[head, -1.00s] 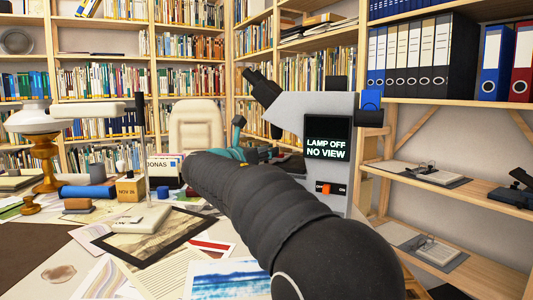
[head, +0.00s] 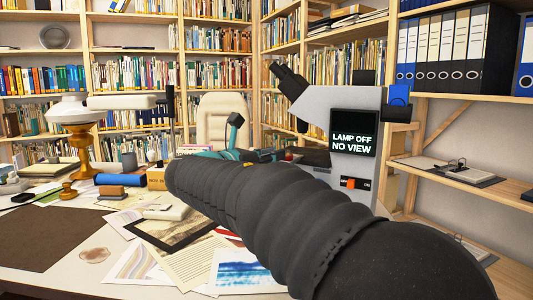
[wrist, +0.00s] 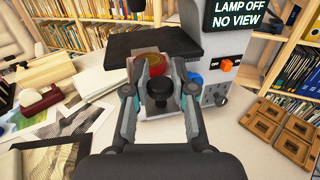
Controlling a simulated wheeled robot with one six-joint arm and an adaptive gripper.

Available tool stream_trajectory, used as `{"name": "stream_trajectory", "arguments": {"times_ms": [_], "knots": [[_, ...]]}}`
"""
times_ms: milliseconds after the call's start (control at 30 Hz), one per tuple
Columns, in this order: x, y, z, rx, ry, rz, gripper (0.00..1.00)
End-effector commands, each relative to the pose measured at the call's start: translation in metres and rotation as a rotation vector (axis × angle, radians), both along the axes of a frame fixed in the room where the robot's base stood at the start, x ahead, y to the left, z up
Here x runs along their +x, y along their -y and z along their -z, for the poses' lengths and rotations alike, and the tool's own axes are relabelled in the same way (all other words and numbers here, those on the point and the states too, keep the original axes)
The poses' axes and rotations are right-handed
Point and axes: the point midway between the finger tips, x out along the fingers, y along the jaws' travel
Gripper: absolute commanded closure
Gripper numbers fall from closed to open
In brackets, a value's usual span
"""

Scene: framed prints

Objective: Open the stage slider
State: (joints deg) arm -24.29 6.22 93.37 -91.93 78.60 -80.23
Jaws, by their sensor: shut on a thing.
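A grey microscope (head: 345,112) stands on the desk in the head view, with black eyepieces and a screen reading "LAMP OFF NO VIEW" (head: 354,143). Its orange switch (head: 348,183) is below the screen. In the wrist view a black stage plate (wrist: 150,42) juts from its body, over a round red and yellow part (wrist: 150,66). My gripper (wrist: 160,75) is at the front of the stage, its fingers closed about a black knob (wrist: 160,90). The knob's far side and the slider body are hidden. My arm hides most of the stage in the head view.
Blue knobs and grey dials (wrist: 215,95) are right of my gripper, and a wooden compartment tray (wrist: 280,128) lies further right. A red tape dispenser (wrist: 42,103) and papers lie left.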

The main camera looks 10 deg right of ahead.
Motion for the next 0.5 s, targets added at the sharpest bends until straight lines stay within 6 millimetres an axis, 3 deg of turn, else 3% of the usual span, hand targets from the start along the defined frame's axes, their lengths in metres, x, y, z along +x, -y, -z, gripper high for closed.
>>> {"name": "stream_trajectory", "arguments": {"times_ms": [167,200,300,500], "knots": [[0.0007,-0.0002,-0.0006,0.0,0.001,-0.001,1.0],[0.0007,-0.0002,-0.0006,0.0,0.001,-0.001,0.7],[0.0007,-0.0002,-0.0005,-0.001,0.001,-0.001,0.5],[0.0006,-0.0003,-0.0003,-0.001,0.001,-0.001,0.5]]}}
